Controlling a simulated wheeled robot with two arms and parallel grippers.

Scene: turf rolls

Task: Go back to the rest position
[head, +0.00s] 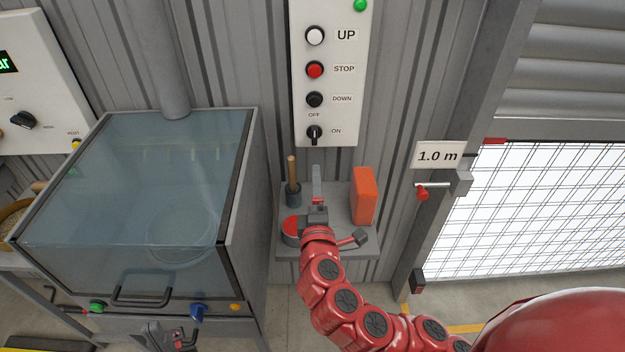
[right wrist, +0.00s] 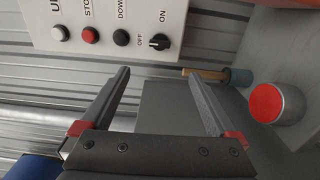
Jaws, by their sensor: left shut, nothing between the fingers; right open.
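My right gripper (head: 317,190) is in front of the wall, above a small grey shelf and below the control panel. In the right wrist view its two fingers (right wrist: 158,76) are spread with nothing between them. My left gripper (head: 168,334) is low in the head view, in front of the glass-fronted cabinet. It is shut and empty, and its lower part is cut off by the frame edge. The control panel (head: 327,98) has UP, STOP and DOWN buttons, and an OFF/ON switch (head: 314,134) that also shows in the right wrist view (right wrist: 159,41).
The cabinet (head: 232,175) stands left. A 1.0 m sign (head: 437,156) and a shutter opening are right.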

